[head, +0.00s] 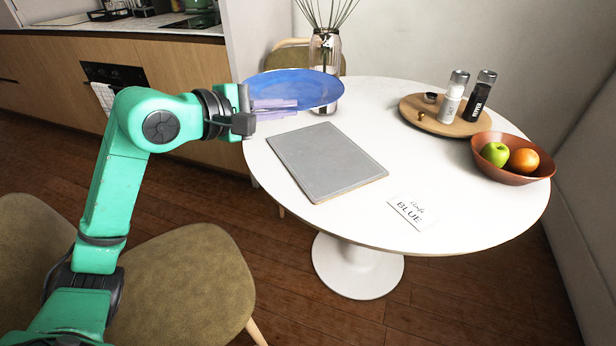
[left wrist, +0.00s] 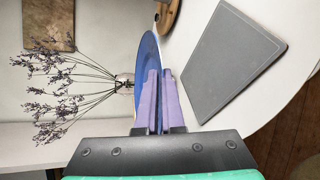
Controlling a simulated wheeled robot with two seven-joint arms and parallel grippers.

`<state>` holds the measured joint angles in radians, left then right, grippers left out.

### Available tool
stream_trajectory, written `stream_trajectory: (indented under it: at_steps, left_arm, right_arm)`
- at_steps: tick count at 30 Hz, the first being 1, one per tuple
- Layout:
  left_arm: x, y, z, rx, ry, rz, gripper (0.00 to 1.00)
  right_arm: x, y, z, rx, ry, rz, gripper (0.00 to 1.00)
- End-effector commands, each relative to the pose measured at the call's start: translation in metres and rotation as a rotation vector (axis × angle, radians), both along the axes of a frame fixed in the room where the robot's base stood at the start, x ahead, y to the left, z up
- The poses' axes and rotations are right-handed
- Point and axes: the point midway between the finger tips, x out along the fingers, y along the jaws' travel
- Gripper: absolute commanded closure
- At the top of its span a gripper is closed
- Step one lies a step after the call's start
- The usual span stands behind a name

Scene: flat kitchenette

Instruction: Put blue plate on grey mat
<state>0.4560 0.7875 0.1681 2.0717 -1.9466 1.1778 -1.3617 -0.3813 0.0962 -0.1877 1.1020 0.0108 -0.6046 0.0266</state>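The blue plate (head: 293,86) is in the air over the far left edge of the round white table, roughly level in the head view. My left gripper (head: 288,107), with purple fingers, is shut on the plate's near rim. In the left wrist view the plate (left wrist: 150,50) shows edge-on between the fingers (left wrist: 160,95). The grey mat (head: 325,160) lies flat and bare on the table, nearer than the plate and a little to its right. It also shows in the left wrist view (left wrist: 235,62). My right gripper is not in view.
A glass vase (head: 325,55) with dry stems stands behind the plate. A wooden tray (head: 440,118) with salt and pepper grinders and a bowl (head: 512,170) of fruit stand at the right. A card reading "BLUE" (head: 410,213) lies at the front. Chairs stand around the table (head: 450,190).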

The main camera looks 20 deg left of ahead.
Motion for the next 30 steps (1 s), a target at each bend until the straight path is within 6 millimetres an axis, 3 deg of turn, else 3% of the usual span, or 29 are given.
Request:
stream_trajectory:
  at_steps: [1, 6, 12, 21, 27, 29, 30]
  left_arm:
    - [0.000, -0.001, -0.020, -0.007, 0.006, -0.001, 1.00]
    - [0.000, 0.000, -0.076, -0.007, 0.006, 0.001, 1.00]
    - [0.000, 0.000, -0.127, -0.004, 0.000, 0.002, 1.00]
    - [0.000, 0.000, -0.175, -0.004, -0.002, 0.002, 1.00]
    - [0.001, 0.000, -0.177, 0.000, -0.005, 0.002, 1.00]
    - [0.001, 0.000, -0.178, 0.000, 0.000, 0.001, 0.83]
    - [0.001, 0.000, -0.178, 0.000, 0.000, 0.001, 0.83]
  right_arm:
    - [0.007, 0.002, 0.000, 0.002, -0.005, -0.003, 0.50]
    - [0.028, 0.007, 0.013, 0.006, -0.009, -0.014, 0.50]
    - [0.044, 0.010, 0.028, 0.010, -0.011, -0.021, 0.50]
    - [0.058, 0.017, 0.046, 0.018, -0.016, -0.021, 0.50]
    - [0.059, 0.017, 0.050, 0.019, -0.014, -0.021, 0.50]
    - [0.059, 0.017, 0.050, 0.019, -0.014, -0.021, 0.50]
    - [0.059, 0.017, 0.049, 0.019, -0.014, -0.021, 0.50]
